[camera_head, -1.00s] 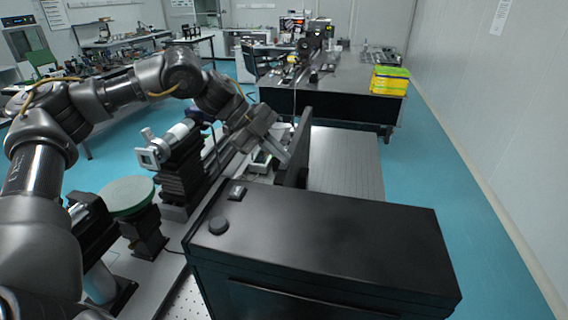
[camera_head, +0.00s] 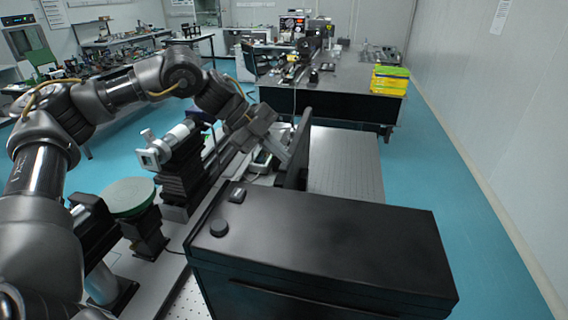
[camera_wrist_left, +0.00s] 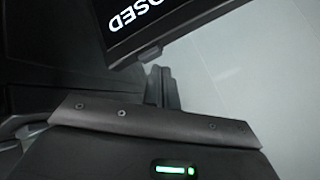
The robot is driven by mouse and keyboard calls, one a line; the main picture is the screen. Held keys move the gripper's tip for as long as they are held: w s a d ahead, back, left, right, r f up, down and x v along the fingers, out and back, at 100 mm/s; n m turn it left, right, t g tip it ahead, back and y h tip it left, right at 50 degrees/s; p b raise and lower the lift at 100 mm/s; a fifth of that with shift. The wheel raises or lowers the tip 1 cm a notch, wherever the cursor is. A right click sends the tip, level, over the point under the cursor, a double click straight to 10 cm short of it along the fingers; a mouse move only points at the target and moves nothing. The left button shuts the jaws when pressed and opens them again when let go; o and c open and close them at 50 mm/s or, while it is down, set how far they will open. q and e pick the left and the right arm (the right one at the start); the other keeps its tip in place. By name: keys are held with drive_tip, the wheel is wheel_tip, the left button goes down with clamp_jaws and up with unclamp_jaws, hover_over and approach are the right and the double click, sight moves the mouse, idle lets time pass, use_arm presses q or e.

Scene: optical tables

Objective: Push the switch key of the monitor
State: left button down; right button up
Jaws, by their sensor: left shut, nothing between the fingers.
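The monitor (camera_head: 299,150) is a thin black panel seen almost edge-on in the head view, standing behind the large black box. In the left wrist view the monitor (camera_wrist_left: 122,22) fills the top, with large white letters on its dark screen. My left gripper (camera_head: 283,158) is beside the monitor's left face in the head view, pointing down toward its lower part. In the left wrist view the left gripper's fingers (camera_wrist_left: 162,82) are together and empty, near the monitor's lower edge. My right gripper is not in view.
The bare optical table (camera_head: 345,165) lies right of the monitor.

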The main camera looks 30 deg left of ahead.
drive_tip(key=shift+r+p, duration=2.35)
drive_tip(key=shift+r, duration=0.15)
